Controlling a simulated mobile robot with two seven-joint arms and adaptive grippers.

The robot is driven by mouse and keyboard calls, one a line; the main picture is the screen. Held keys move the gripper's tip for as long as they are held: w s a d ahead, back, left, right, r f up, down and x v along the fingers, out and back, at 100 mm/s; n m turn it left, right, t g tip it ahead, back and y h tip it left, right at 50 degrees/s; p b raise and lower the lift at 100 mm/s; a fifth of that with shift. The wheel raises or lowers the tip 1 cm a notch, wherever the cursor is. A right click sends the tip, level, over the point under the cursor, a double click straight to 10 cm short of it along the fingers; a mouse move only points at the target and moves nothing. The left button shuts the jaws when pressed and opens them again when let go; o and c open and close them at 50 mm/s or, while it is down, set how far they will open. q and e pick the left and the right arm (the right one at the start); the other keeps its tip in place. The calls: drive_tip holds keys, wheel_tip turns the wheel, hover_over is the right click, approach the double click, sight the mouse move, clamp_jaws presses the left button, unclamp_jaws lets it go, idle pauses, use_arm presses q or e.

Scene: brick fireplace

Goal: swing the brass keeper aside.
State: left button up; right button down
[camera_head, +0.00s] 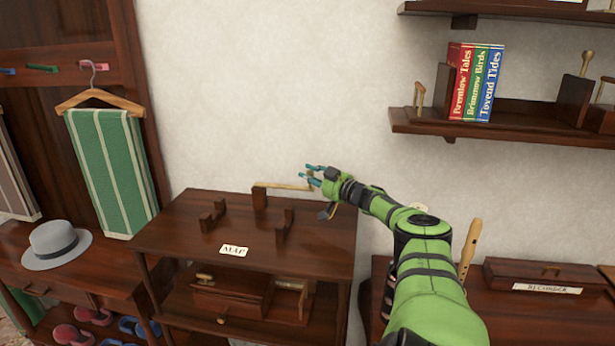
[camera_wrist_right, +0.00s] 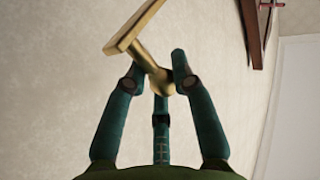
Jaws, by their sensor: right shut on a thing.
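The brass keeper (camera_head: 280,186) is a thin flat bar. In the head view it reaches right from a dark wooden post (camera_head: 260,198) on top of the cabinet marked MAP. My right gripper (camera_head: 312,176) is at the bar's right end, above the back right of the cabinet top. In the right wrist view the brass keeper (camera_wrist_right: 137,30) ends in a rounded knob, and the teal fingers of my right gripper (camera_wrist_right: 160,82) are shut on that knob. My left gripper is in neither view.
Wooden cradle brackets (camera_head: 284,226) stand on the cabinet top (camera_head: 180,225). A shelf with books (camera_head: 475,83) hangs at upper right. A recorder (camera_head: 468,250) and a long box (camera_head: 545,275) are on the right cabinet. A grey hat (camera_head: 56,244) lies at left.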

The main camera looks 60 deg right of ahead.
drive_tip(key=shift+r, duration=0.35)
drive_tip(key=c, duration=1.1)
unclamp_jaws()
drive_tip(key=shift+w+f, duration=0.1)
drive_tip(key=shift+w, duration=0.05)
drive_tip(key=shift+f, duration=0.1)
drive_tip(key=shift+r, duration=0.45)
wheel_tip(320, 180, up, 8)
drive_tip(key=shift+f, duration=0.1)
drive_tip(key=shift+r, duration=0.75)
